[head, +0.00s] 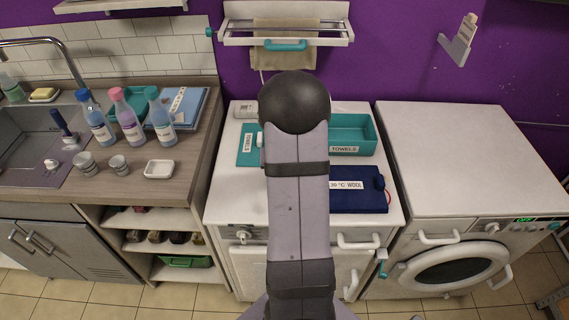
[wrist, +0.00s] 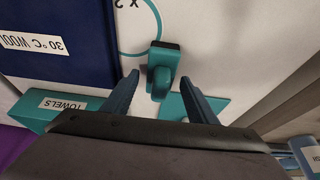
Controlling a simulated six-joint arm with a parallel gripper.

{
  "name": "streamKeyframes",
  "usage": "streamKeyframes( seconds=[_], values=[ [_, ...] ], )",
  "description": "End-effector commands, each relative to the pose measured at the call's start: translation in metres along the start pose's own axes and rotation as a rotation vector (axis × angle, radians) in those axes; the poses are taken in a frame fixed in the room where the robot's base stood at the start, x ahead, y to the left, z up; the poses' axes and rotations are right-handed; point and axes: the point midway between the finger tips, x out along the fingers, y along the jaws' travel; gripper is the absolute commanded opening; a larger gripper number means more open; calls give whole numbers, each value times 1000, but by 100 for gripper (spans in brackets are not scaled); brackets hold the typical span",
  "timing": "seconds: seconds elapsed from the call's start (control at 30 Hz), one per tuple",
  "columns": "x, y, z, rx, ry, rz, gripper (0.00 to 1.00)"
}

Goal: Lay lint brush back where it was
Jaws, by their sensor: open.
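A small teal piece with a black top edge (wrist: 163,62), which looks like the lint brush, is on the white surface in the wrist view. A teal printed curve runs beside it. My gripper (wrist: 159,77) is open, with one finger on each side of the piece and a gap to both. I cannot tell whether the fingertips are level with it or above it. In the head view my arm hides the gripper and this spot.
A teal TOWELS piece (head: 248,157) is on the left. A washer (head: 455,165) stands right; bottles (head: 128,121) stand left.

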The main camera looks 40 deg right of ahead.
Motion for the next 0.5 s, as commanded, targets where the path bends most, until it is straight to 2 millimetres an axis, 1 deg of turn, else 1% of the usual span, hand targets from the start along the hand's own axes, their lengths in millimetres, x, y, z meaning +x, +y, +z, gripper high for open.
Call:
streamKeyframes(
  seconds=[0.17,0.5],
  values=[
    [-18,0,-1,0,4,0,53],
    [-71,0,-1,0,6,-1,53]
  ],
)
